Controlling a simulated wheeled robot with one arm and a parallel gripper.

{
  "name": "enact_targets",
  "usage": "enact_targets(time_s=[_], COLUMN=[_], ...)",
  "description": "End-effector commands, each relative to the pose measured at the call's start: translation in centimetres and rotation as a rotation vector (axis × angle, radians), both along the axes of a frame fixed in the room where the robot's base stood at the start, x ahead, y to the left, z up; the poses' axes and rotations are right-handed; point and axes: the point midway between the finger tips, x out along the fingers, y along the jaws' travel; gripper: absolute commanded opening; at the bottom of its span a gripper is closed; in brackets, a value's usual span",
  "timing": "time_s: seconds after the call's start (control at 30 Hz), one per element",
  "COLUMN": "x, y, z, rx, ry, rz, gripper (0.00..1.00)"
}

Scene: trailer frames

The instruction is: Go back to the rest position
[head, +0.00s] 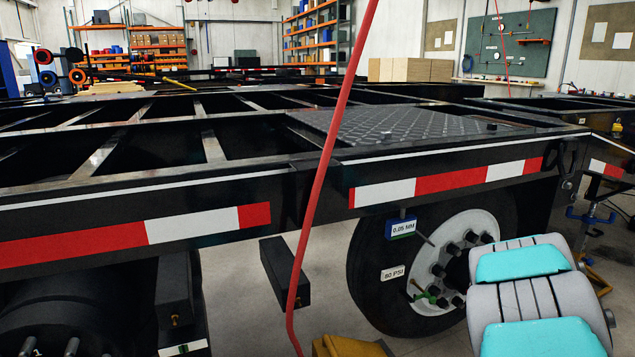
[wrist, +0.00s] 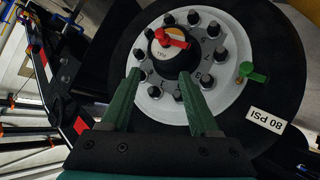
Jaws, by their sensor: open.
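My gripper (wrist: 160,74) shows in the wrist view with its two green fingers apart and nothing visible between them. It faces the white wheel hub (wrist: 215,80), which has a ring of dark lug nuts and a red pointer (wrist: 173,38) at its centre. The fingertips overlap the lower hub in the picture; I cannot tell whether they touch it. In the head view, my grey and teal arm covers the right side of the wheel (head: 375,270), and the gripper itself does not show there.
A green valve handle (wrist: 252,73) and an 80 PSI label (wrist: 265,120) are on the wheel. A 0.05 MM tag (head: 402,229) hangs above it. The black trailer frame (head: 80,195) runs across the head view. A red hose (head: 322,170) hangs in front. Shelves stand behind.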

Motion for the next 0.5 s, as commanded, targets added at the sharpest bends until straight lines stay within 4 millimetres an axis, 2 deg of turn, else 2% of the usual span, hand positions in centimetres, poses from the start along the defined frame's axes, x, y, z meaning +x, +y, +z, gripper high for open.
enact_targets(time_s=[0.03,0.17,0.37,0.5], x=[-0.8,-4.0,-10.0,-14.5], y=[0.5,1.3,4.5,7.9], z=[1.6,3.6,5.4,6.1], rx=[-0.009,-0.002,0.052,0.113], ry=[0.019,0.097,0.234,0.338], rz=[-0.033,-0.132,-0.253,-0.305], gripper=[0.61,0.61,0.61,0.61])
